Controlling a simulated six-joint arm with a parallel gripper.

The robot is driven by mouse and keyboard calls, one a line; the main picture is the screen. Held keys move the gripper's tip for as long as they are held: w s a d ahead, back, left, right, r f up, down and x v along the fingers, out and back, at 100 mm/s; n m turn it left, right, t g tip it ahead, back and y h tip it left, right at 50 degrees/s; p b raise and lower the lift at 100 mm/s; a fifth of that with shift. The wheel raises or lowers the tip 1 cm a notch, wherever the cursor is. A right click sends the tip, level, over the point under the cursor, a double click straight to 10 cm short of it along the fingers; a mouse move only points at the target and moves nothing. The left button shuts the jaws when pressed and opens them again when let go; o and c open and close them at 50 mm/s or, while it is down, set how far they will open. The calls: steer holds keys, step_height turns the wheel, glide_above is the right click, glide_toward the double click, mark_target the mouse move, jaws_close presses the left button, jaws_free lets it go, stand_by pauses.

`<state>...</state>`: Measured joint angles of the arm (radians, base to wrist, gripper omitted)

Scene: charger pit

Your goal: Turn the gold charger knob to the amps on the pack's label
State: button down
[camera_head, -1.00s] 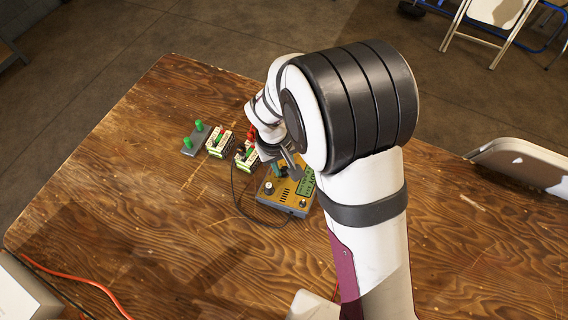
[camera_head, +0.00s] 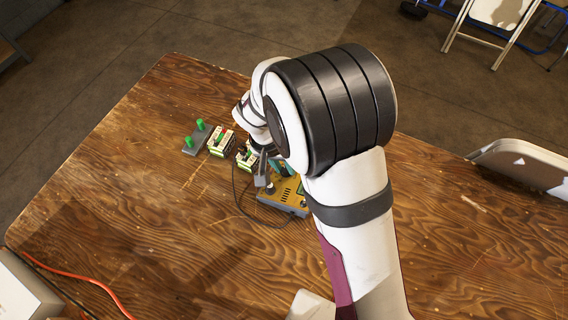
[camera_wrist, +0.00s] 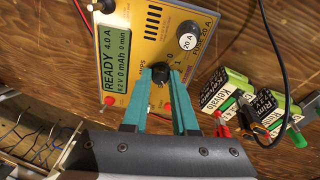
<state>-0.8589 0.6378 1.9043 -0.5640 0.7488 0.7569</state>
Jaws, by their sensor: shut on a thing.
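The gold charger (camera_head: 284,198) lies on the wooden table, partly hidden by my arm. In the wrist view the charger (camera_wrist: 140,22) fills the top middle. Its green screen (camera_wrist: 108,60) reads READY, 4.0 A, 0 mAh and 0 min. My gripper (camera_wrist: 159,80) has teal fingers shut on a small black knob (camera_wrist: 158,70) beside the AMPS lettering.
A black cable (camera_head: 236,205) loops on the table by the charger. An orange cord (camera_head: 80,280) runs at the front left. The table's left middle is clear.

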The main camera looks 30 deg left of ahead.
stand_by(0.4)
steer(key=c, duration=0.7)
jaws_free()
steer(key=v, duration=1.6)
steer(key=shift+f, duration=0.1)
